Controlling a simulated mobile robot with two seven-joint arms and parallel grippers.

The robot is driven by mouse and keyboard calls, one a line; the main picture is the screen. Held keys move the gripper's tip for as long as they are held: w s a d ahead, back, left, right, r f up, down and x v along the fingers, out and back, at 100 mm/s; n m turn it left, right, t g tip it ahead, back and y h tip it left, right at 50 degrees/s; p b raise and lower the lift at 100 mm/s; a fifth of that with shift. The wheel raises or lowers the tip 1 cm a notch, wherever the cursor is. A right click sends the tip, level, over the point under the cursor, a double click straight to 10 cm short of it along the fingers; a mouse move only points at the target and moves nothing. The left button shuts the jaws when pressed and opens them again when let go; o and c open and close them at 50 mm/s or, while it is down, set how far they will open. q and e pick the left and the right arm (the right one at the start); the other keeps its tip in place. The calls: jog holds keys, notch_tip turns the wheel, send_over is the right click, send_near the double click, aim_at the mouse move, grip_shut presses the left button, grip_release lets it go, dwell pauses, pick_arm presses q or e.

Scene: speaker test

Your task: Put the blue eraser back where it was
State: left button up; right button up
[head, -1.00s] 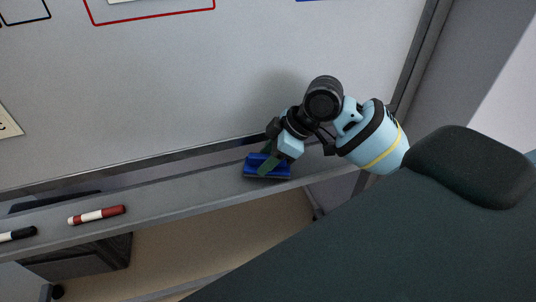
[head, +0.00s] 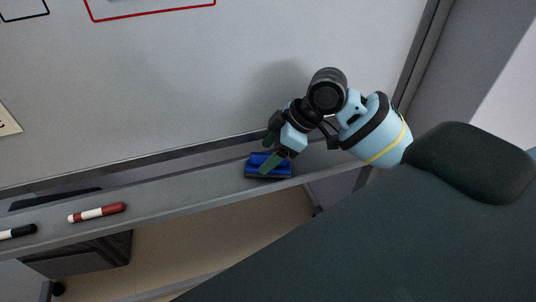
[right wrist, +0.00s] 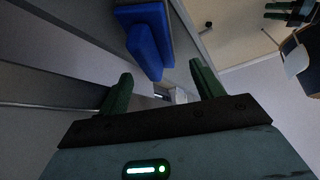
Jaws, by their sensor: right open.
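The blue eraser (head: 256,170), with a blue grip on top and a darker base, lies on the grey tray (head: 175,196) under the whiteboard. It also shows in the right wrist view (right wrist: 147,38), beyond and between the fingertips in the picture. My right gripper (head: 267,155) is open and empty just above the eraser; one green finger overlaps the eraser in the head view. Both fingers stand well apart in the right wrist view (right wrist: 160,82). I cannot tell whether a finger touches the eraser. My left gripper is in neither view.
A red and white marker (head: 98,212) and a black and white marker (head: 18,231) lie on the tray to the left. The tray is clear between the red marker and the eraser. The whiteboard (head: 180,80) rises behind the tray.

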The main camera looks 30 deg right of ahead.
jog(key=v, duration=1.1)
jog(key=shift+s+f, duration=0.1)
jog(key=shift+s, duration=0.05)
